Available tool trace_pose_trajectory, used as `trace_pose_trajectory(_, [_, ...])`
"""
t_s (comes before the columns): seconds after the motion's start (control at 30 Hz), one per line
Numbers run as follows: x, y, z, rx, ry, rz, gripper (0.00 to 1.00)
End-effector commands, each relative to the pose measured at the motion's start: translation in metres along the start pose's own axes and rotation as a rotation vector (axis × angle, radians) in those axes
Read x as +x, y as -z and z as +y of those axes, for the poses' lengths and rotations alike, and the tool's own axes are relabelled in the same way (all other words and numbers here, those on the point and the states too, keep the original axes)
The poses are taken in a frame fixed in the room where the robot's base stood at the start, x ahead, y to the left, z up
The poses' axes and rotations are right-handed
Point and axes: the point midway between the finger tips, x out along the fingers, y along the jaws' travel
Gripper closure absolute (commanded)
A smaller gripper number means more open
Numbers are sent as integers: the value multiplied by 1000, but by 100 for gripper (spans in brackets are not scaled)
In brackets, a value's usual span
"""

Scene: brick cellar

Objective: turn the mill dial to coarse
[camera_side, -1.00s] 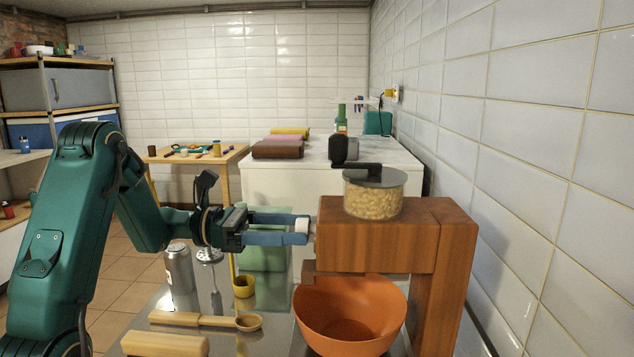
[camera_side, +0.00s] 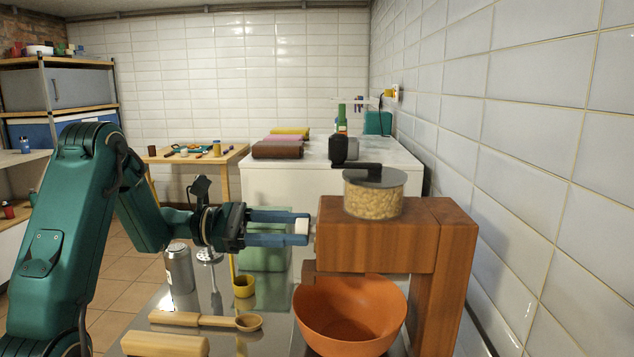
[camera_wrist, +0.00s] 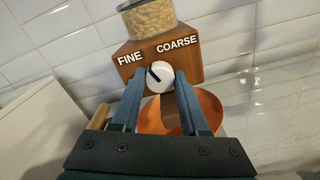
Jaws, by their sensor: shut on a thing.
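The mill (camera_side: 375,240) is a brown wooden block on a post, with a glass hopper (camera_side: 374,195) of pale grains on top. The wrist view shows its front (camera_wrist: 155,47) with FINE at left and COARSE at right. Below the words is the round white dial (camera_wrist: 160,84) with a black pointer mark. The mark slants up and left, to the FINE side. My gripper (camera_wrist: 159,80) is shut on the dial, one blue finger on each side. In the side view, my gripper (camera_side: 296,228) reaches level to the dial (camera_side: 301,226) at the block's left end.
An orange bowl (camera_side: 350,312) stands under the mill block. A can (camera_side: 179,268), a yellow cup (camera_side: 243,287) and a wooden spoon (camera_side: 205,320) are on the shiny worktop below my gripper. A tiled wall (camera_side: 545,170) is at the right.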

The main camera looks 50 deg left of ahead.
Motion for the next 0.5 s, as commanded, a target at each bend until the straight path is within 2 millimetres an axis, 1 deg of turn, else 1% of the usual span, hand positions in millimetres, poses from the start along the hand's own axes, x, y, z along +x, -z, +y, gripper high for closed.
trace_pose_trajectory(0.5, [0, -1, 0, 492, 0, -2, 100])
